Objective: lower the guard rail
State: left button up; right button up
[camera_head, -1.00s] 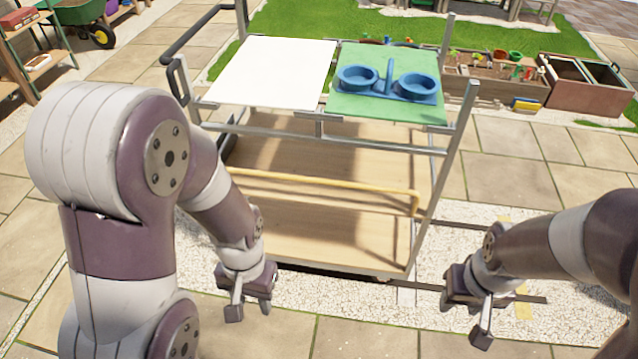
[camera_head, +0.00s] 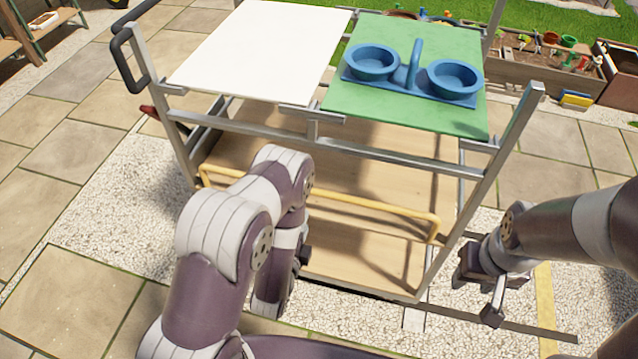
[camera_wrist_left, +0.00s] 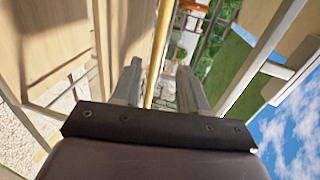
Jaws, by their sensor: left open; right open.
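The guard rail is a yellow bar (camera_head: 375,208) across the near side of the cart (camera_head: 400,157), above its wooden lower deck (camera_head: 350,245). My left arm crosses in front of part of it in the head view, and my left gripper's fingers cannot be made out there. In the left wrist view the left gripper (camera_wrist_left: 160,78) is open, and the yellow bar (camera_wrist_left: 161,45) runs lengthwise through the gap between its fingers. Contact cannot be told. My right gripper (camera_head: 479,297) is open and empty, low beside the cart's right near corner.
The cart top carries a white panel (camera_head: 255,50) and a green panel (camera_head: 390,112) with a blue two-cup holder (camera_head: 412,75). Metal posts (camera_head: 500,170) rise at the corners. A black handle (camera_head: 120,55) is at the left. Paving (camera_head: 50,200) is clear at the left.

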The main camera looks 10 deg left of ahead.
aim_at(315, 194)
pick_arm(q)
jog(key=w+f, duration=0.1)
jog(key=w, duration=0.7)
jog(key=w+f, duration=0.1)
jog(key=w, duration=0.3)
jog(key=shift+w+d+f+b, duration=0.2)
jog(key=shift+d+f+b, duration=0.1)
jog(key=shift+b, duration=0.1)
grip_shut()
